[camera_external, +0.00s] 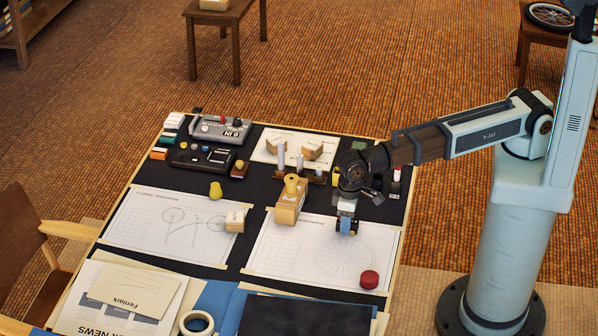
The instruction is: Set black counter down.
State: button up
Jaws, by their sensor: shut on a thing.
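My gripper (346,228) points down over the right-hand drawing sheet (284,249), above the upper part of its drawn wheel.
A red round piece (369,279) lies on the sheet's lower right. A wooden block with a knob (289,201) stands left of my gripper. The sheet's lower left is clear.

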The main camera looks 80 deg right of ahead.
jog(key=o, duration=1.2)
jog(key=shift+f, duration=0.2)
jog(key=shift+c, duration=0.2)
notch_tip(320, 180, up, 13)
jog(key=shift+s+f, duration=0.15)
